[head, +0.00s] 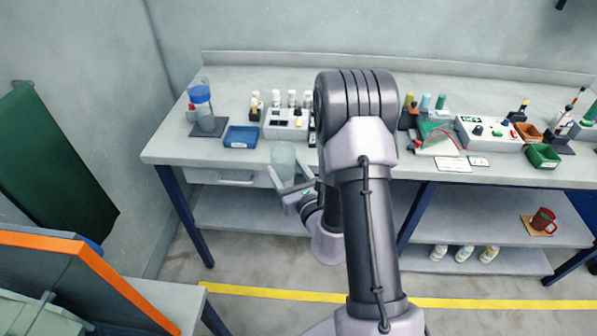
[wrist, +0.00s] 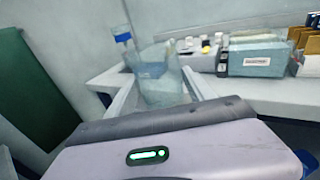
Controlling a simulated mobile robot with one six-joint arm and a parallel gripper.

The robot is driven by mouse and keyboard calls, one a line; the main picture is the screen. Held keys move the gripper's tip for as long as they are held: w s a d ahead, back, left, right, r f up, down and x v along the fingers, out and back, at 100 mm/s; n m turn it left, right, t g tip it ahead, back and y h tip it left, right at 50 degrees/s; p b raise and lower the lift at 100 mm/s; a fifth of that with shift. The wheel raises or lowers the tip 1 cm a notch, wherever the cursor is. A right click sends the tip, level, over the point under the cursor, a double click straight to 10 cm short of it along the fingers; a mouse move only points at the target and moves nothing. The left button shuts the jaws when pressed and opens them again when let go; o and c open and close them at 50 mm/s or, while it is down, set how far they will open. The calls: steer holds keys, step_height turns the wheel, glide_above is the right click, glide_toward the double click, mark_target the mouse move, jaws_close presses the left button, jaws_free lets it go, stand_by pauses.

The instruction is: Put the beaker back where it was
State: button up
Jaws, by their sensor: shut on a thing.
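My gripper (head: 285,174) is shut on a clear, pale blue-green beaker (head: 283,156), in front of the bench's front edge in the head view. The beaker looks roughly upright, with its mouth up. In the wrist view the beaker (wrist: 160,84) stands between the two fingers (wrist: 160,98), and its lower part is partly hidden by the gripper body. The place where the beaker stood before cannot be told from these frames.
Right are a green tray (head: 543,155) and a control box (head: 490,134). A mug (head: 543,219) stands below.

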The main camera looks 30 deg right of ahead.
steer(key=shift+s+d+f, duration=0.15)
steer(key=shift+d, duration=0.1)
steer(key=w+d, duration=0.2)
steer(key=w, duration=0.2)
steer(key=w+d+f+b, duration=0.1)
steer(key=w+d, duration=0.1)
steer(key=w, duration=0.3)
steer(key=w+d+b, duration=0.1)
steer(key=w+d, duration=0.1)
steer(key=w, duration=0.3)
steer(key=shift+d+f, duration=0.35)
steer(key=f+b, duration=0.1)
steer(key=f, duration=0.1)
steer(key=f+b, duration=0.1)
steer(key=f, duration=0.1)
steer(key=shift+w+d+b, duration=0.1)
steer(key=shift+w+b, duration=0.1)
steer(key=shift+b, duration=0.15)
steer(key=shift+r, duration=0.25)
steer(key=shift+f, duration=0.1)
steer(key=o, duration=1.5)
steer(key=shift+o, duration=0.2)
